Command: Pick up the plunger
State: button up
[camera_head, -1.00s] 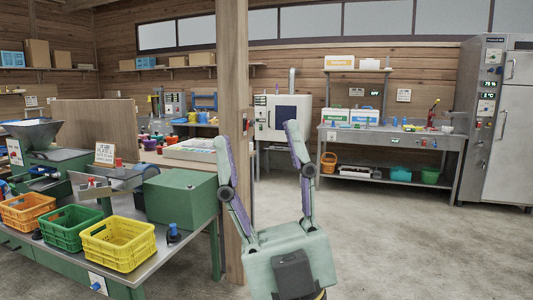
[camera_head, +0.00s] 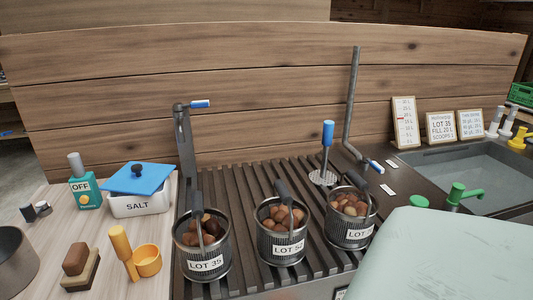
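A plunger (camera_head: 327,138) with a blue grip, a thin grey stem and a round perforated disc at its foot stands on the dark slatted drain rack (camera_head: 250,172). It leans very slightly and stands behind the middle and right baskets, apart from the wall. Nothing covers its grip. A smooth pale green part of my arm (camera_head: 455,258) fills the lower right corner. My gripper's fingers do not show, so how far they are from the plunger cannot be seen.
Three wire baskets of chestnuts (camera_head: 203,250) (camera_head: 282,232) (camera_head: 350,222) with dark handles stand in front. A grey pipe (camera_head: 350,100) rises right of the plunger. A sink (camera_head: 465,170) lies right. A salt box (camera_head: 140,203), brush (camera_head: 80,270) and yellow scoop (camera_head: 147,260) lie left.

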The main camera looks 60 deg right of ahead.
aim_at(322, 178)
jog(key=z, duration=0.45)
jog(key=k+z, duration=0.1)
jog(key=z, duration=0.85)
jog(key=k+l+z, duration=0.1)
jog(key=z, duration=0.35)
